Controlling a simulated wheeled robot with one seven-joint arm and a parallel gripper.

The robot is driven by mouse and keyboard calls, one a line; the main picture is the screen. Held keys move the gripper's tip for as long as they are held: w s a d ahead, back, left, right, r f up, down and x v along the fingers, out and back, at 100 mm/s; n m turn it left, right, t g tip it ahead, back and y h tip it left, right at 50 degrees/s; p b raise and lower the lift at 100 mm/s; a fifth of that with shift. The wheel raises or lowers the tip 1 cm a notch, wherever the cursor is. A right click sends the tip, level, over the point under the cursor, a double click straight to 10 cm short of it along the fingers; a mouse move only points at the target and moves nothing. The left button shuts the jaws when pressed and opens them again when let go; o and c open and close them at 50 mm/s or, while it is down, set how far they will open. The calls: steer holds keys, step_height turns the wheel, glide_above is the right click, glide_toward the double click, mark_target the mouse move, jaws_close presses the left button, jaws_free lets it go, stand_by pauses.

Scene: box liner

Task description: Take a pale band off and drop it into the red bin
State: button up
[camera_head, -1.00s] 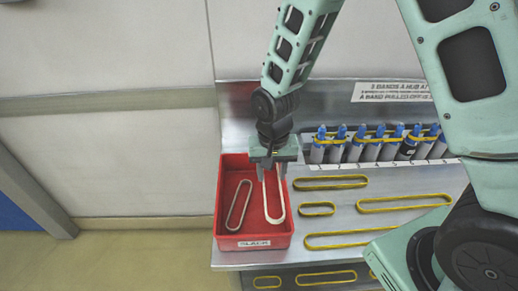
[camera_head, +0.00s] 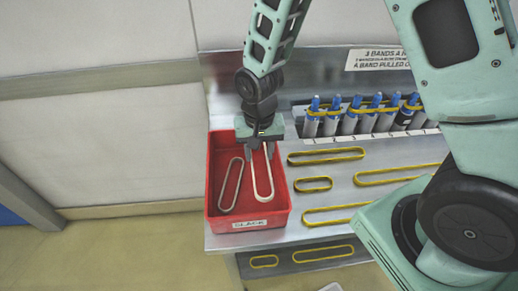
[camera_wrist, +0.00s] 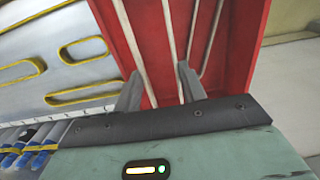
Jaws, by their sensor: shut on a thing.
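My gripper (camera_head: 259,153) is over the back part of the red bin (camera_head: 282,214), which carries a label reading SLACK. It is shut on a pale band (camera_head: 263,184), a long loop that hangs from the fingers over the bin's right half. Whether its lower end touches the bin floor I cannot tell. A second pale band (camera_head: 231,184) lies in the bin's left half. In the wrist view, my fingers (camera_wrist: 157,88) stand on either side of the held band's strands (camera_wrist: 134,48), with the red bin (camera_wrist: 240,40) behind them.
Several yellow bands (camera_head: 327,156) lie on the metal bench (camera_head: 300,232) right of the bin. A row of blue-topped posts (camera_head: 349,118) with yellow bands around them stands at the back. A sign (camera_head: 378,60) hangs on the back panel. My arm covers the right side.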

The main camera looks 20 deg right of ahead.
steer(key=shift+f+b, duration=2.95)
steer(key=shift+f, duration=0.95)
steer(key=o, duration=1)
steer(key=shift+o, duration=0.2)
steer(key=shift+r, duration=0.1)
step_height(320, 180, up, 17)
steer(key=shift+r, duration=0.15)
steer(key=s+a+n, duration=0.3)
steer(key=s+n, duration=0.2)
steer(key=s, duration=0.4)
steer(key=s+a+n, duration=0.3)
steer(key=s+n, duration=0.3)
steer(key=s, duration=0.4)
steer(key=shift+s+r+y, duration=0.25)
steer(key=shift+s+y, duration=0.05)
